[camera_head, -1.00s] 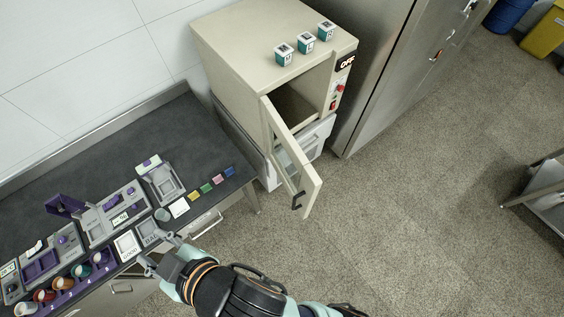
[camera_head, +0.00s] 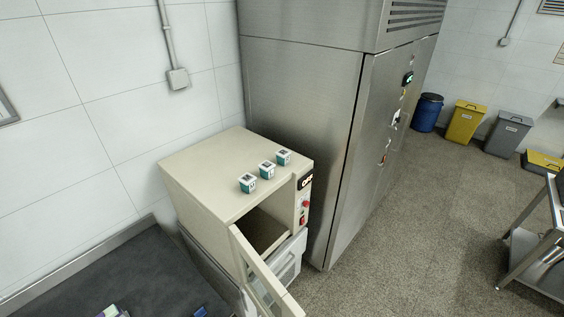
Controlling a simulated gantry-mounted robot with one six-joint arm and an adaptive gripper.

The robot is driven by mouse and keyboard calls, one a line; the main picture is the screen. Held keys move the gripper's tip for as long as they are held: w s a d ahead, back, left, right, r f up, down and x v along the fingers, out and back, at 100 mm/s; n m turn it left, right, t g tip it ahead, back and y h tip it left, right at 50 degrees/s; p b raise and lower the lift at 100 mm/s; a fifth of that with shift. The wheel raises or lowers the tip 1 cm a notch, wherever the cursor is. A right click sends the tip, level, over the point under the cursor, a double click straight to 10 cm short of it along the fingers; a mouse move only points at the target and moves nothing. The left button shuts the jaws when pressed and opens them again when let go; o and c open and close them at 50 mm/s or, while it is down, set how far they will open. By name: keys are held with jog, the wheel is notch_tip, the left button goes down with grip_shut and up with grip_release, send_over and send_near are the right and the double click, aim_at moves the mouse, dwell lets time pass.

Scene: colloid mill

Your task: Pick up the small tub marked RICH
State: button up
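Three small white-and-teal tubs stand in a slanting row on top of the beige cabinet (camera_head: 195,178). They are the left tub (camera_head: 247,184), the middle tub (camera_head: 267,170) and the right tub (camera_head: 284,157). Each has a dark mark on its lid, too small to read, so I cannot tell which one is marked RICH. The tubs stand apart from each other near the cabinet's front right edge. My gripper is not in this view.
The cabinet's door (camera_head: 262,275) hangs open at the front. A tall steel unit (camera_head: 300,110) stands close on the right. A dark bench top (camera_head: 130,275) lies lower left. Blue, yellow and grey bins (camera_head: 508,133) stand far right. The floor (camera_head: 420,220) between is clear.

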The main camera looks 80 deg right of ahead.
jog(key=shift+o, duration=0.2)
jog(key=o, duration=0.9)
